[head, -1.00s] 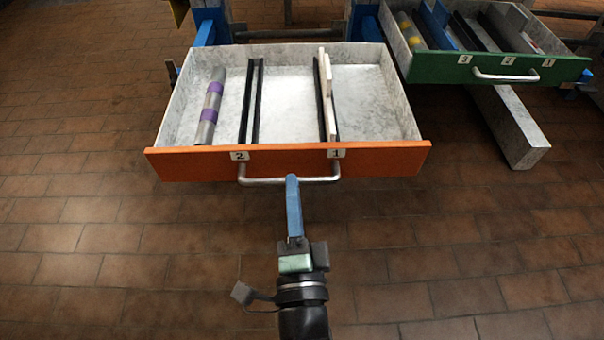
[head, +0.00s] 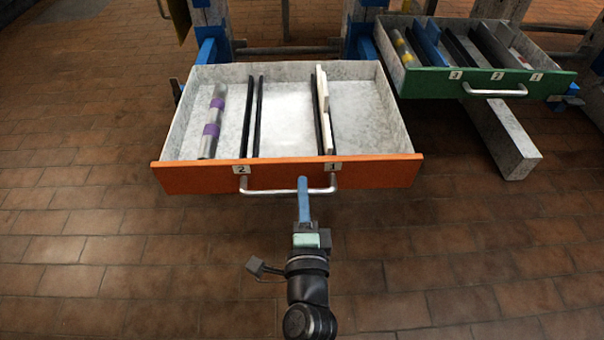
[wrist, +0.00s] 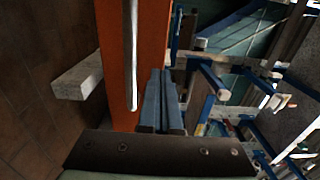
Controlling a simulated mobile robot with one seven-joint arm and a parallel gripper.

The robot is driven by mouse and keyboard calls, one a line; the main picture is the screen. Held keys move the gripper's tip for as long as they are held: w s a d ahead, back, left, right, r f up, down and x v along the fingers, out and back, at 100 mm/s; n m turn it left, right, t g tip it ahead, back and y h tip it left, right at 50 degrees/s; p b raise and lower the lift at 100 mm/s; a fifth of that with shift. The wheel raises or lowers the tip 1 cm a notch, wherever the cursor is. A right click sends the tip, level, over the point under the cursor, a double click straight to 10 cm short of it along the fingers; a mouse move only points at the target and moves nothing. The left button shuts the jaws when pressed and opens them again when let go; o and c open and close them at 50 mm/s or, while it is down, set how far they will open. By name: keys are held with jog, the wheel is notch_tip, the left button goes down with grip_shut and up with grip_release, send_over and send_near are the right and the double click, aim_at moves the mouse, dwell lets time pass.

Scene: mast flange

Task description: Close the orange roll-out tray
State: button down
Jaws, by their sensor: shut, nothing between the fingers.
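The orange-fronted tray (head: 370,174) stands pulled out from the blue frame in the head view. Its grey bed shows a silver and purple cylinder (head: 212,124) on the left, black dividers and pale flat pieces (head: 324,110) near the label 1. A metal bar handle (head: 270,191) runs across its front. My gripper (head: 303,184) is shut and empty, its blue fingertips at the handle's right part, up against or very close to the front; contact cannot be told. In the wrist view the shut fingers (wrist: 160,95) lie beside the orange front (wrist: 152,50) and the handle bar (wrist: 131,60).
A green-fronted tray (head: 430,84) with dividers and contents is also pulled out at the right. A grey beam (head: 505,140) sticks out below it. Blue uprights (head: 210,45) stand behind the orange tray. The tiled floor in front is clear.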

aim_at(302, 165)
jog(key=shift+w, duration=1.7)
